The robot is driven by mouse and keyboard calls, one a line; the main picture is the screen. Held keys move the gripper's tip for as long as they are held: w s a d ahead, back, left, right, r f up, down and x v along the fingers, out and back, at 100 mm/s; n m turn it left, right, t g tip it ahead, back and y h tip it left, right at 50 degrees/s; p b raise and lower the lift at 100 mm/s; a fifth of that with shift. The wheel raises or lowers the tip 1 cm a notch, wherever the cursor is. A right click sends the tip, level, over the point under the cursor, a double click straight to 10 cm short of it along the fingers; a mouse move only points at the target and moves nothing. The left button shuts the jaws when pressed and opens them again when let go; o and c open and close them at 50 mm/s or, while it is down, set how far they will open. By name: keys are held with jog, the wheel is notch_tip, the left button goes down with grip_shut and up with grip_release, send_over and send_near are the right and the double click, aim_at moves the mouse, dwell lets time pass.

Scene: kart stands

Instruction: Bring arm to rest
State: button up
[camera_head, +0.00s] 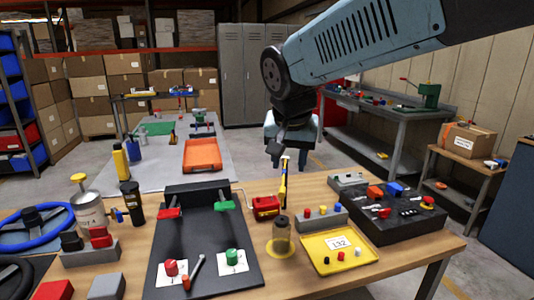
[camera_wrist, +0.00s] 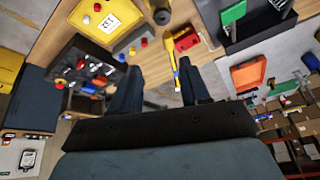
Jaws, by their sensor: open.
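My arm reaches in from the upper right of the head view. My gripper (camera_head: 275,157) hangs above the back edge of the wooden table (camera_head: 330,190), close to a yellow upright tool (camera_head: 283,185). In the wrist view my gripper (camera_wrist: 160,85) shows two dark fingers spread apart. Nothing sits clamped between them. The yellow tool (camera_wrist: 173,62) appears beyond and between the fingertips, apart from them as far as I can tell.
An orange tray (camera_head: 202,155) lies on the grey table behind. Open air surrounds the arm.

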jog(key=s+d+f+n, duration=0.2)
jog(key=s+d+n, duration=0.1)
jog(key=s+d, duration=0.7)
jog(key=d, duration=0.4)
jog(key=shift+s+f+t+y, duration=0.2)
jog(key=shift+s+t+y, duration=0.1)
jog(key=shift+t, duration=0.1)
dwell(0.7)
